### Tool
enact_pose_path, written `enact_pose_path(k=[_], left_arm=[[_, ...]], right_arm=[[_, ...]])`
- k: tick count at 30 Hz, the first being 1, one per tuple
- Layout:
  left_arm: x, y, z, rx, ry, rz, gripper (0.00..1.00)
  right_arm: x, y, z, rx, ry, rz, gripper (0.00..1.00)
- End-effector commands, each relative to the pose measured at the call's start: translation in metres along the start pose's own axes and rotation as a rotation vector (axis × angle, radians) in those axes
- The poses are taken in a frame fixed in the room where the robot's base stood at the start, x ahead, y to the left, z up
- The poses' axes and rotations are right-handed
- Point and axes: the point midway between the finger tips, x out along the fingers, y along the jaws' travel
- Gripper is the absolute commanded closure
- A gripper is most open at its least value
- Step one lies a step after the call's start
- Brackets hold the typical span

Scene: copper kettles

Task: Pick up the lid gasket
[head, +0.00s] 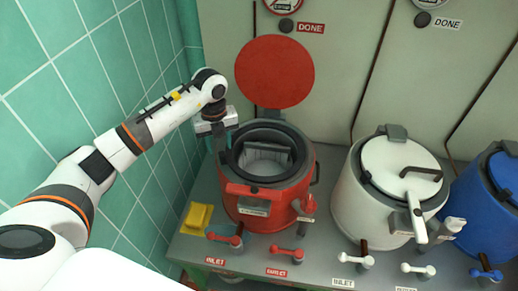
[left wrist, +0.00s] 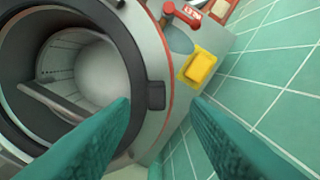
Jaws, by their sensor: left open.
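The lid gasket looks to be the dark ring (head: 303,148) on the rim of the open red kettle (head: 265,213). In the left wrist view the dark ring (left wrist: 125,45) fills the left side, with a small dark tab (left wrist: 156,95) on its outer edge. My left gripper (head: 222,158) points down at the left edge of the kettle's rim. In the left wrist view its two teal fingers (left wrist: 163,105) are apart, with the tab showing between their tips. Nothing is held. I cannot tell whether the fingers touch the ring. My right gripper is out of view.
The kettle's round red lid (head: 275,72) stands raised behind it. A white kettle (head: 375,200) with its lid down and a blue kettle (head: 485,215) stand to the right. A yellow block (head: 197,218) lies at the bench's left end. A tiled wall (head: 70,75) is close on the left.

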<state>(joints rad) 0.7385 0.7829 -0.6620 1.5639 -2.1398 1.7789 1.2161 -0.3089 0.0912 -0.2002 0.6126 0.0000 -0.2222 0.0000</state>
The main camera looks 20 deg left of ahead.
Motion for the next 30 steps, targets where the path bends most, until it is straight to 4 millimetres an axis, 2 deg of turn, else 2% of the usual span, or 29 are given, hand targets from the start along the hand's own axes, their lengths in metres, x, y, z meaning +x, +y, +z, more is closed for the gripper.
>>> enact_pose_path(k=[3,5,10,17,25,30], left_arm=[[0.016,0.003,0.001,0.000,-0.006,-0.003,0.57],[0.026,0.003,0.000,0.000,-0.006,-0.003,0.57],[0.043,0.003,-0.001,0.001,-0.002,-0.001,0.57],[0.045,0.003,-0.001,0.002,-0.001,0.000,0.57],[0.044,0.003,-0.001,0.001,-0.001,0.000,1.00],[0.044,0.004,-0.001,0.001,-0.001,0.002,1.00]], right_arm=[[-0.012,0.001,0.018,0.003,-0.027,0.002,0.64],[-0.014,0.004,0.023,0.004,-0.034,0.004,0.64],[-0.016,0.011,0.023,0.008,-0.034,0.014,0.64],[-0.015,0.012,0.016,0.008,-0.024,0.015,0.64],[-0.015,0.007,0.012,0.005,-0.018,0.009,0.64],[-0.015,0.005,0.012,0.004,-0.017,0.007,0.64]])
